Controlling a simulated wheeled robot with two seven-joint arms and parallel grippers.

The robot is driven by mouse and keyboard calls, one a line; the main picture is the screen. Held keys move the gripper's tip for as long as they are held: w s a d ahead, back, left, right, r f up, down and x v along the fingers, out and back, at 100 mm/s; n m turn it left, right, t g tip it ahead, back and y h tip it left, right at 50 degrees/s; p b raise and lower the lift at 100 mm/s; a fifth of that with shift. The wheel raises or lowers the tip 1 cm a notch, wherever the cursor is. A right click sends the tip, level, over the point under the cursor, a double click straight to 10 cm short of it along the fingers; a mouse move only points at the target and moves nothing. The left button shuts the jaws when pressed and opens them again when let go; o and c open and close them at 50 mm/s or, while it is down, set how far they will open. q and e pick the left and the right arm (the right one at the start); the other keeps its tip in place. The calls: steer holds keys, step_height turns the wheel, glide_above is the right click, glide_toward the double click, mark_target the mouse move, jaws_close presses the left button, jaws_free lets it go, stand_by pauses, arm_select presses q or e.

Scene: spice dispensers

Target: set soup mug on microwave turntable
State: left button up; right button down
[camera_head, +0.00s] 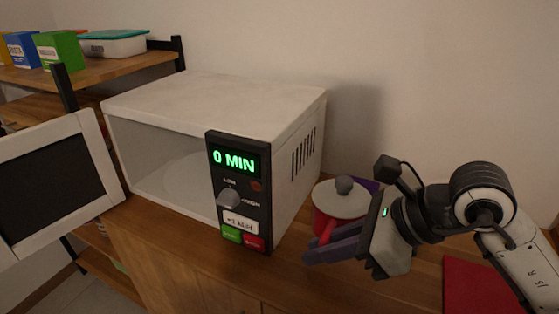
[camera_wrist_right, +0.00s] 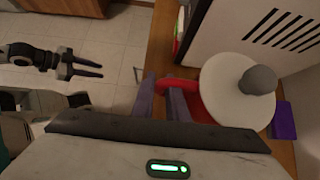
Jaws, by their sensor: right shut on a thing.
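The soup mug (camera_head: 322,222) is red with a white lid and grey knob, and stands right of the microwave. It also shows in the right wrist view (camera_wrist_right: 200,107). My right gripper (camera_head: 318,248) is shut on the mug's red handle; its fingers straddle the handle in the wrist view (camera_wrist_right: 165,103). The microwave (camera_head: 220,95) has its door (camera_head: 45,175) swung open to the left. The pale round turntable (camera_head: 185,172) shows faintly inside, with nothing visible on it. My left gripper (camera_wrist_right: 88,69) is away from the mug, open and empty.
The microwave's control panel (camera_head: 238,190) reads 0 MIN, and its side wall lies beside the mug. A purple thing (camera_wrist_right: 285,121) is partly hidden behind the mug. A red mat (camera_head: 480,285) lies on the wooden counter at right. A shelf (camera_head: 120,66) with boxes stands at left.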

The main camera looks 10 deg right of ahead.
steer(key=w+d+r+m+t+h, duration=0.1)
steer(key=w+d+r+m+h, duration=0.1)
steer(key=m, duration=0.1)
steer(key=w+d+r+m+t+h, duration=0.1)
steer(key=w+d+r+m+h, duration=0.1)
steer(key=d+r+m, duration=0.1)
steer(key=w+d+r+m+t+h, duration=0.2)
steer(key=r+m, duration=0.1)
steer(key=m, duration=0.1)
steer(key=shift+d+r+h, duration=0.15)
steer(key=shift+d+h, duration=0.05)
steer(key=shift+h, duration=0.2)
steer(key=shift+w+d+r+m+h, duration=0.2)
steer(key=shift+d+r+m+h, duration=0.1)
steer(key=shift+d+r+m, duration=0.25)
steer(key=shift+a+f, duration=0.15)
steer(key=shift+f, duration=0.05)
